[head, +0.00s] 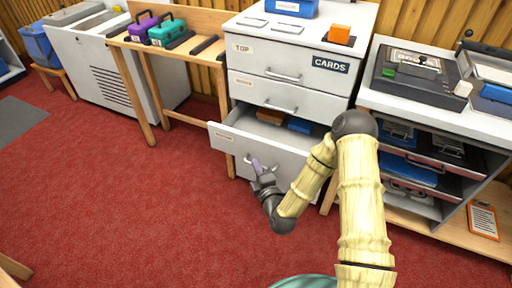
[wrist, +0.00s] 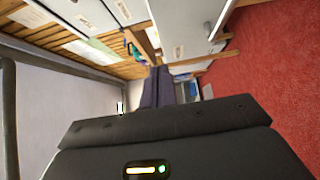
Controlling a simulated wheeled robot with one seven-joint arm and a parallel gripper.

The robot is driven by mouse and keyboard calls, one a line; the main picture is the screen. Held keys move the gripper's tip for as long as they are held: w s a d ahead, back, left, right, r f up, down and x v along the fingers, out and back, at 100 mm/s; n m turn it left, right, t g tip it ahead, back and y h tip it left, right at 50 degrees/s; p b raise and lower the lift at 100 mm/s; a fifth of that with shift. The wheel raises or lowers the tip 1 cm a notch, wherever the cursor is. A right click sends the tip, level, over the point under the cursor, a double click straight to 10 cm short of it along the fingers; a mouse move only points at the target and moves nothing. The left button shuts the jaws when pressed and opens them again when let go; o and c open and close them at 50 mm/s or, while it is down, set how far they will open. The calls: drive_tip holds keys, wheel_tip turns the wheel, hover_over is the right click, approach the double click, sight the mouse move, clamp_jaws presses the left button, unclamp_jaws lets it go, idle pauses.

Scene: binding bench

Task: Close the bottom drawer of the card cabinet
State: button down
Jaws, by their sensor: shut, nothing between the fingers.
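The white card cabinet (head: 240,62) stands at the centre of the head view, with "TOP" and "CARDS" labels. Its two upper drawers are shut. The lowest drawer I can make out (head: 224,137) is pulled out, with an orange-brown thing (head: 269,115) and a blue thing (head: 300,126) inside. My gripper (head: 257,164) is in front of this drawer's face, low and near its middle. Its purple fingers (wrist: 157,90) are shut and empty. Whether they touch the drawer face, I cannot tell. My gripper hides part of the drawer's handle area.
A shelf unit (head: 485,124) with a machine on top stands close on the right. A wooden bench (head: 186,20) with purple and teal cases stands on the left. Red carpet (head: 130,210) in front is clear.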

sight(252, 139)
drive_tip(key=w, duration=0.2)
drive_tip(key=w+a+b, duration=0.1)
drive_tip(key=w, duration=0.5)
drive_tip(key=shift+w+a, duration=0.1)
drive_tip(key=shift+a, duration=0.05)
drive_tip(key=shift+w+b, duration=0.3)
drive_tip(key=shift+w, duration=0.15)
